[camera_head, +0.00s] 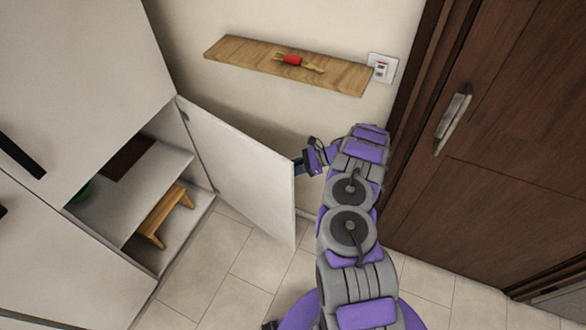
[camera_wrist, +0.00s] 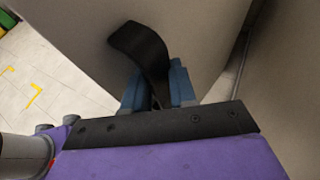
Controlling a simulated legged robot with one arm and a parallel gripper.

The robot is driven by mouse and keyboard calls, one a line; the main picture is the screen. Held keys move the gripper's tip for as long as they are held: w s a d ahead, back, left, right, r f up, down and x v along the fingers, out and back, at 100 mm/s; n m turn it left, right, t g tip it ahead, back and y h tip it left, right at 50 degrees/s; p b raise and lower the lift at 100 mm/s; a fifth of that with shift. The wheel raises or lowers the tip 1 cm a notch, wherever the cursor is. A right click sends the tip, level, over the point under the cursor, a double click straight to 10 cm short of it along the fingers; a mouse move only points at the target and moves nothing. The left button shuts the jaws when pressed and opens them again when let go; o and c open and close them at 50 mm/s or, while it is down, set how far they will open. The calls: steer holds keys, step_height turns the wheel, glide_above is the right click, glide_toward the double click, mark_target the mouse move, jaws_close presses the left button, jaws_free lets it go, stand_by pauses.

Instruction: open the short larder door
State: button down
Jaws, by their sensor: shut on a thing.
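The short larder door (camera_head: 238,172) is a white panel, swung well out from its cabinet, so the shelves inside show. It is hinged at the cabinet's right side. My gripper (camera_head: 301,167) is at the door's free edge, on the face turned away from the head camera. In the wrist view, my blue fingers (camera_wrist: 158,88) are shut on the black door handle (camera_wrist: 142,43), which curves up and left from between them. The pale door face (camera_wrist: 85,35) lies behind it. In the head view the handle is hidden behind the door.
Inside the cabinet are a shelf (camera_head: 160,172) and a small wooden stool (camera_head: 163,213). A wooden wall shelf (camera_head: 238,55) holds a red item (camera_head: 292,60). A dark wooden door (camera_head: 500,150) stands right of my arm. Tiled floor (camera_head: 245,265) before the cabinet is clear.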

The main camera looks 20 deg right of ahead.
steer(key=shift+w+a+r, duration=0.15)
steer(key=shift+w+r, duration=0.1)
steer(key=shift+w, duration=0.15)
steer(key=shift+a, duration=0.2)
steer(key=c, duration=1.4)
jaws_free()
steer(key=o, duration=0.5)
steer(key=shift+f, duration=0.1)
steer(key=shift+d, duration=0.35)
